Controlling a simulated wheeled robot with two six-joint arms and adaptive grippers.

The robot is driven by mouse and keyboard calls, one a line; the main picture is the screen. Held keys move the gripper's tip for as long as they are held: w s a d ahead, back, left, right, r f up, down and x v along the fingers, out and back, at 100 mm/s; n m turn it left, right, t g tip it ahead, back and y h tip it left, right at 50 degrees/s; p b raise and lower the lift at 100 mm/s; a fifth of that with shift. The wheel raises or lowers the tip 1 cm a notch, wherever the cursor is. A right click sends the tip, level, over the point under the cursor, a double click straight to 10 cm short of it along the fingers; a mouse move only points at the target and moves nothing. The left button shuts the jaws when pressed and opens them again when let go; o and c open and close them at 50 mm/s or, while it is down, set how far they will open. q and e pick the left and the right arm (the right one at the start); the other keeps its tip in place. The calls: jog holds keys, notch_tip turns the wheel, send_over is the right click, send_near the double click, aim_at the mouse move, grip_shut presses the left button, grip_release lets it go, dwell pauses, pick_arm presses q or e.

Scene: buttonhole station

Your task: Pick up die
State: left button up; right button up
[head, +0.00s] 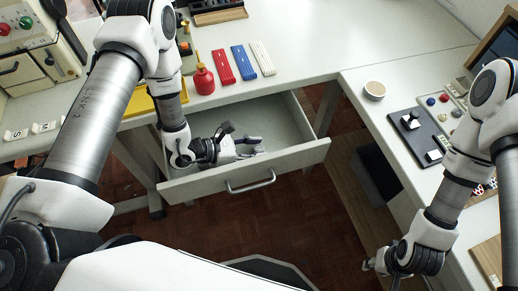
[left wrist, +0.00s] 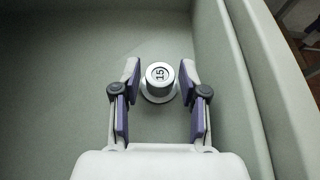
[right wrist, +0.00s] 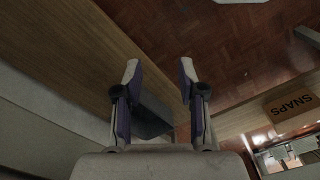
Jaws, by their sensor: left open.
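The die is a silver, stepped metal cylinder (left wrist: 160,75) with "15" on its top, standing upright on the drawer floor in the left wrist view. My left gripper (left wrist: 160,68) is open, with one finger on each side of the die. A gap shows on the left; the right finger is very close and I cannot tell if it touches. In the head view my left gripper (head: 250,146) reaches down into the open drawer (head: 245,182). My right gripper (right wrist: 158,70) is open and empty above the floor, beside the right table.
The drawer's wall (left wrist: 240,80) runs close to the right of my left gripper. Its floor is bare to the left. A small round cup (head: 374,90) stands on the right table.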

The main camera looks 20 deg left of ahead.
pick_arm(q)
grip_shut()
jog(key=shift+r, duration=0.1)
